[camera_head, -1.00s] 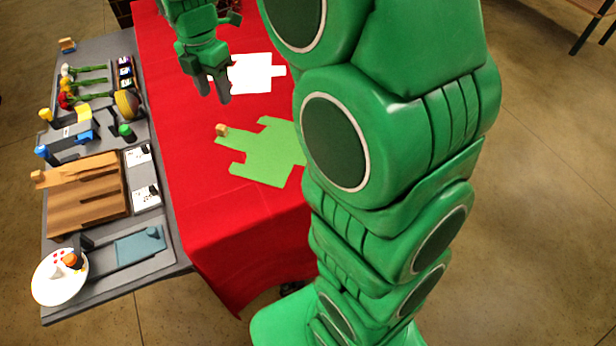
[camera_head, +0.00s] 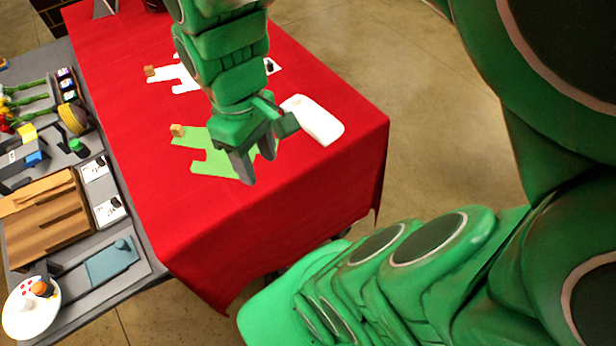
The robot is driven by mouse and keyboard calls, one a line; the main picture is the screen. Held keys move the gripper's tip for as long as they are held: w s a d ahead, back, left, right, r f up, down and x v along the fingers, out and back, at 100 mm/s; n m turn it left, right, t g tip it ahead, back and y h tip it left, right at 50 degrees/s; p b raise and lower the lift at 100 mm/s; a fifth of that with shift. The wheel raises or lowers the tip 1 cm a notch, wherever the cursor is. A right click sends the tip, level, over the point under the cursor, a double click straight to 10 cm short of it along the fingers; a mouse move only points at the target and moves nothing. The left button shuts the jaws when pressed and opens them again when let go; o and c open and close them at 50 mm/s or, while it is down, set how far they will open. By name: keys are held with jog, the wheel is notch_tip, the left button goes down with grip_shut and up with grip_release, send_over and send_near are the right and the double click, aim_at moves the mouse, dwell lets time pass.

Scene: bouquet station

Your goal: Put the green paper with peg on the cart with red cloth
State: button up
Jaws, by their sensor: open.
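The green paper (camera_head: 203,160) lies flat on the cart with red cloth (camera_head: 300,205). A small wooden peg (camera_head: 178,130) sits at the paper's upper left corner. My gripper (camera_head: 256,162) is open and points down over the right part of the green paper. Its fingers and my arm hide that part of the sheet. Nothing shows between the fingers. I cannot tell whether the fingertips touch the paper or hang above it.
A white paper with its own peg (camera_head: 150,71) lies farther back, partly behind my arm. A white rounded object (camera_head: 318,121) is on the right of the cloth. A grey table (camera_head: 152,262) at left carries flowers, a wooden board (camera_head: 45,212) and a white plate (camera_head: 30,310). The front cloth is clear.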

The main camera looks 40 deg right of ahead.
jog(key=s+d+m, duration=0.1)
jog(key=s+m, duration=0.3)
jog(key=s, duration=0.2)
jog(key=shift+d+f+m, duration=0.15)
jog(key=shift+f+m, duration=0.25)
jog(key=shift+f, duration=0.05)
dwell(0.7)
